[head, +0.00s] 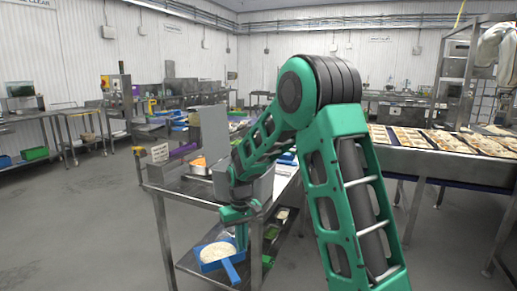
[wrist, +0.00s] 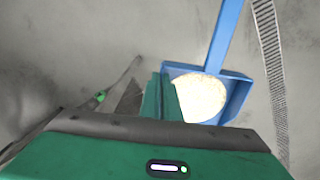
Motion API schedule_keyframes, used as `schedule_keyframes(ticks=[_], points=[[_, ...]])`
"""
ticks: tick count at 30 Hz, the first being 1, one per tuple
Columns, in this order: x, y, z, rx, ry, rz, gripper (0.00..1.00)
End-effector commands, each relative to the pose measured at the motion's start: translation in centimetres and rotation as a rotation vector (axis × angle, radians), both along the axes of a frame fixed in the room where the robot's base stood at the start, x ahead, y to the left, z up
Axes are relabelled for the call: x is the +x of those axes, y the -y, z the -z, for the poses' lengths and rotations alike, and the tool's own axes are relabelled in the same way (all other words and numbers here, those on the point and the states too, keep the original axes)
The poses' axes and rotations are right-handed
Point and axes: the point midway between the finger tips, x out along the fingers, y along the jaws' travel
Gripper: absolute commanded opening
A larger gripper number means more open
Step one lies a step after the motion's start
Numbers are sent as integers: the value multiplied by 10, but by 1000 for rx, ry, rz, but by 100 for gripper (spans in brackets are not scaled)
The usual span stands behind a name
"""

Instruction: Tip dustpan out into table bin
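The blue dustpan (head: 229,267) holds a heap of pale rice (head: 216,252) and is below the near table's top, with its handle pointing down and toward me. In the wrist view, the dustpan (wrist: 237,98) shows roughly level, with the rice (wrist: 201,97) inside and its handle running up the picture. My gripper (head: 241,240) reaches down beside the table to the pan's side. In the wrist view, its green fingers (wrist: 162,98) are close together at the pan's left wall and appear shut on it, though the exact contact is hidden. I cannot single out the table bin with certainty.
The near metal table (head: 185,196) stands beside the gripper, with an upright grey panel (head: 215,131) and a pan of orange food (head: 198,162) on it. Its lower shelf carries items. A conveyor with trays (head: 450,165) is at the right. The floor at left is clear.

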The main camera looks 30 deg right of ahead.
Motion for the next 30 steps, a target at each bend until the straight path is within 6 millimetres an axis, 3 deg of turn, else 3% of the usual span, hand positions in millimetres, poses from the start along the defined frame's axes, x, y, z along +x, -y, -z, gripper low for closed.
schedule_keyframes(ticks=[6, 21, 30], points=[[2, -16, 0, 1, 0, -23, 0], [2, -21, -1, 1, 1, -29, 0], [12, 32, -38, 0, 3, -136, 0]])
